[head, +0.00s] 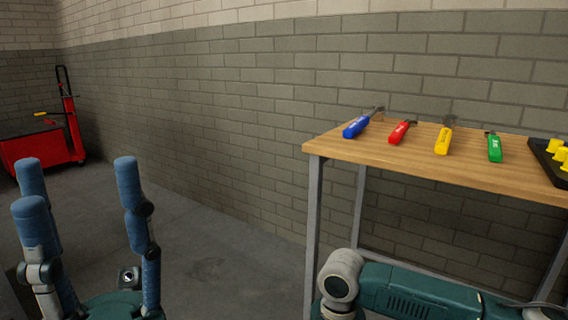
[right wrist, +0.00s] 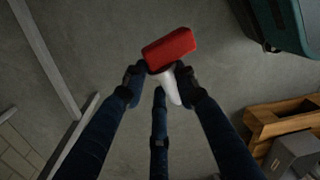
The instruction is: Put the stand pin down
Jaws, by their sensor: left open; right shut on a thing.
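The stand pin (right wrist: 168,50), with a red block-like head and a pale shaft, shows in the right wrist view. My right gripper (right wrist: 160,80) is shut on it, with fingers on both sides just below the red head. The pin is held tilted, with grey floor behind it; part of the shaft is hidden by the fingers. The head view does not show the pin or the right gripper's fingers. My left gripper (head: 78,185) is open and empty at the lower left of the head view, its blue fingers pointing up and spread wide.
A wooden-topped bench (head: 345,150) on the right carries blue, red, yellow and green handled tools and a black tray (head: 548,168) with yellow pieces. A red cart (head: 45,148) stands far left. A wooden pallet (right wrist: 262,122) shows in the right wrist view. The middle floor is clear.

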